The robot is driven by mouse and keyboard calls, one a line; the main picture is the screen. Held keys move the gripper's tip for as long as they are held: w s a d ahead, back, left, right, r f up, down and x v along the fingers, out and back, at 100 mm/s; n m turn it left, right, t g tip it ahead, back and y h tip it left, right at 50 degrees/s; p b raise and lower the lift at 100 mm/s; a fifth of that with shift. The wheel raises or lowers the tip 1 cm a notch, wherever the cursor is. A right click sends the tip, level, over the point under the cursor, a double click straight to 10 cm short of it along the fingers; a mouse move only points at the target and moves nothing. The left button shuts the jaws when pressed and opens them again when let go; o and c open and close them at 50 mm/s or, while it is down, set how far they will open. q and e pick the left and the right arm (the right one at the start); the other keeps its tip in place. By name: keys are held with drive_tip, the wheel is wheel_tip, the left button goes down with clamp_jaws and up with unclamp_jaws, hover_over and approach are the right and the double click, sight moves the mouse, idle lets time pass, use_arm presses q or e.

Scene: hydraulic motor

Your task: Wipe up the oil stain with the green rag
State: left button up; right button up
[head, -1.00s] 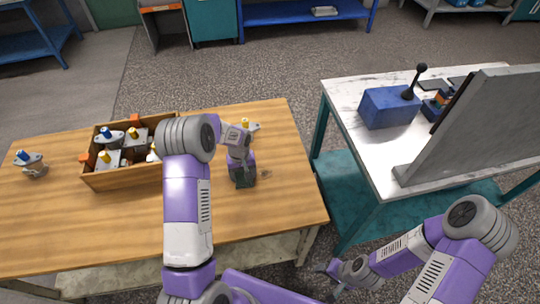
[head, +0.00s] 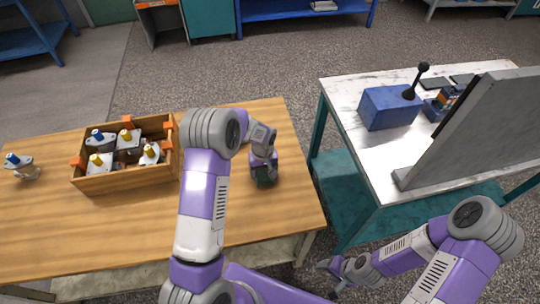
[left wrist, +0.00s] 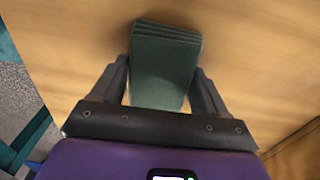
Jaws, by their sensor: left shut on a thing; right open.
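The green rag (left wrist: 165,65) is a dark green folded cloth. It sits between the two fingers of my left gripper (left wrist: 165,88), which is shut on it. In the head view my left gripper (head: 264,182) points down at the right part of the wooden table (head: 120,225), with a dark bit of the rag at its tip. The rag is at or close to the tabletop; I cannot tell if it touches. I see no oil stain in either view now; the gripper and rag cover the spot. My right gripper (head: 328,279) is open and empty, low beside the table's right end.
A wooden box (head: 130,182) with several motors stands left of my left arm. Another motor (head: 20,165) stands at the table's left end. A white-topped bench (head: 365,150) with a blue block (head: 388,108) and a grey panel (head: 465,130) is at right.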

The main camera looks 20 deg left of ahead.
use_arm(q)
drive_tip(key=shift+w+d, duration=0.4)
drive_tip(key=shift+d, duration=0.3)
wheel_tip(320, 180, up, 4)
drive_tip(key=shift+f+p, duration=0.25)
drive_tip(key=shift+p, duration=0.75)
drive_tip(key=shift+a+r+p, duration=0.1)
drive_tip(key=shift+r+p, duration=1.4)
drive_tip(key=shift+r, duration=0.8)
